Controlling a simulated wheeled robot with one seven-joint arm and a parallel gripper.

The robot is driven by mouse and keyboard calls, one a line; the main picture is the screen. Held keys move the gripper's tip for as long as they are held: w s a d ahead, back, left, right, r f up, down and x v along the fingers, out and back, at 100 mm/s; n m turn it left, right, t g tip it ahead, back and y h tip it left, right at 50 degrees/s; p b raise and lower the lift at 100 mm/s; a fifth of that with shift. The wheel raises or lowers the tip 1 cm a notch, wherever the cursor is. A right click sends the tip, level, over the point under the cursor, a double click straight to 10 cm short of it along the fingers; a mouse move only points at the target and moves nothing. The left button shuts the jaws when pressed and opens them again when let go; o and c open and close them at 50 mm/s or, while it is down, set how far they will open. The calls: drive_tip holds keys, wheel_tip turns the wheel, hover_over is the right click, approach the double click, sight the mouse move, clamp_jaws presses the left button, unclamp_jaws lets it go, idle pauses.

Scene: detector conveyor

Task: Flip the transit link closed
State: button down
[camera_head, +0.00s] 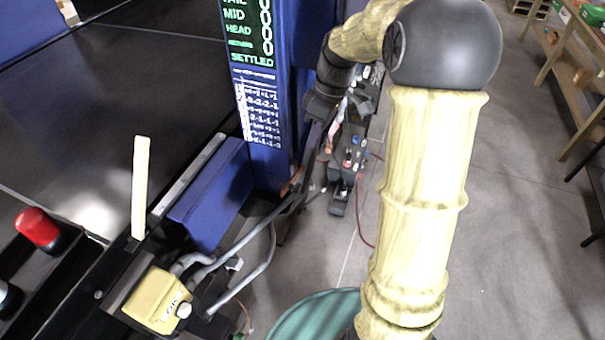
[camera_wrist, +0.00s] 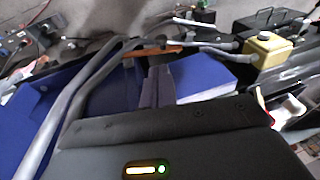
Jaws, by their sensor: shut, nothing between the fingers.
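A pale cream bar (camera_head: 140,187) stands upright at the conveyor's near edge in the head view; it may be the transit link, but I cannot tell for certain. My gripper shows in the wrist view (camera_wrist: 158,80), its fingers together and empty, in front of blue panels and grey tubing. A small orange piece (camera_wrist: 152,51) lies beyond the fingertips, apart from them as far as I can see. In the head view my gripper is mostly hidden by my arm and dark parts near the blue post, well right of the cream bar.
A yellow button box (camera_head: 158,300), also in the wrist view (camera_wrist: 268,48), sits below the cream bar. A red button (camera_head: 38,228) is at far left. Grey conduits (camera_head: 245,270) loop beside the blue post (camera_head: 270,100) with its display.

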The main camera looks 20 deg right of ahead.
sight(299, 184)
drive_tip(key=p+x, duration=0.5)
drive_tip(key=x, duration=0.8)
drive_tip(key=shift+w, duration=0.1)
